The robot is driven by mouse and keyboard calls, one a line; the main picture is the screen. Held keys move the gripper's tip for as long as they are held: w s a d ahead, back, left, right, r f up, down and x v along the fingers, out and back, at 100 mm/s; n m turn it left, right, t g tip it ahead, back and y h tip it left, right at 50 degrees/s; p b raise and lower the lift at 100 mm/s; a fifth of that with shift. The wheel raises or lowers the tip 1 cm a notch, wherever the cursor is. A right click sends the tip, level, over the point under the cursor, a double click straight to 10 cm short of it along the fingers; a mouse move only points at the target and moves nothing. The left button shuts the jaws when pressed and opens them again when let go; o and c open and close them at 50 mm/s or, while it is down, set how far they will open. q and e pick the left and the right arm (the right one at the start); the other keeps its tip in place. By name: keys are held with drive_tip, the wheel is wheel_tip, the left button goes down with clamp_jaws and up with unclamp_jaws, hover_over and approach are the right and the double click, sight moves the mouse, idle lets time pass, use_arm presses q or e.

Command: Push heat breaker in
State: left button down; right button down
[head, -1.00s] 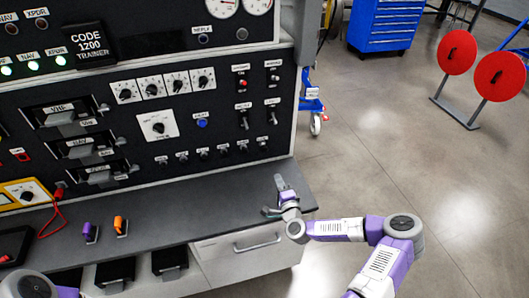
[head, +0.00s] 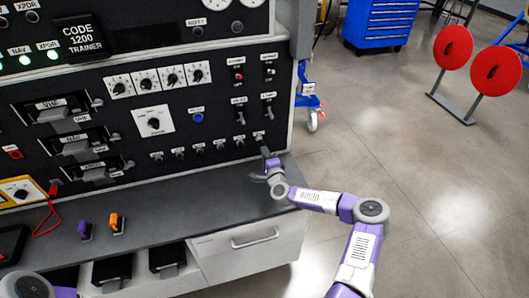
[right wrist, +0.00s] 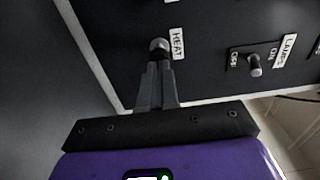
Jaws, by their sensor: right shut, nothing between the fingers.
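The heat breaker is a small dark round knob (right wrist: 158,45) beside a white HEAT label in the right wrist view. In the head view it is at the right end of the lower breaker row (head: 260,138). My right gripper (right wrist: 155,68) is shut and empty, its fingertips right at the knob. Whether they touch it I cannot tell. In the head view my right gripper (head: 265,153) is just below the knob, close to the panel. My left gripper is out of view; only part of my left arm shows at the bottom left.
A toggle switch (right wrist: 254,65) labelled LAMPS stands beside the knob in the right wrist view. More breakers (head: 199,148) line the panel to the left. The grey desk top (head: 180,205) lies below, with a purple and an orange (head: 116,222) item on it.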

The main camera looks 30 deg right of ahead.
sight(262, 145)
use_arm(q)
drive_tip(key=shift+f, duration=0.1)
use_arm(e)
drive_tip(key=shift+w+d, duration=0.15)
drive_tip(key=shift+w, duration=0.5)
